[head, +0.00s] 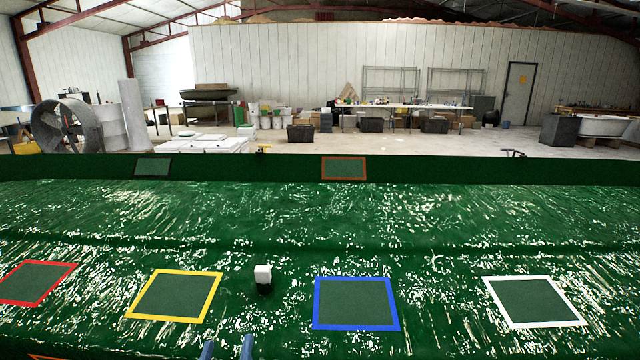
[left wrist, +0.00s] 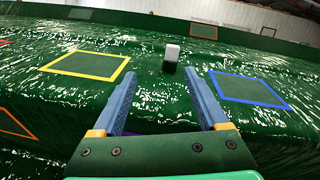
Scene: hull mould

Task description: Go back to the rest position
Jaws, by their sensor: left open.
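My left gripper (head: 227,349) shows only as two blue fingertips at the bottom edge of the head view. In the left wrist view its blue fingers (left wrist: 159,76) are spread apart with nothing between them. It is on the near side of the green mould (head: 420,225), apart from a small upright object (head: 263,274) with a white top and dark lower part. That object stands on the mould beyond the fingertips and also shows in the left wrist view (left wrist: 172,52). My right gripper is in neither view.
The glossy mould carries a red frame (head: 37,282), a yellow frame (head: 174,295), a blue frame (head: 355,303) and a white frame (head: 534,301). An orange frame (head: 344,168) is on the far wall. A fan (head: 68,132) and a workbench (head: 400,106) stand well behind.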

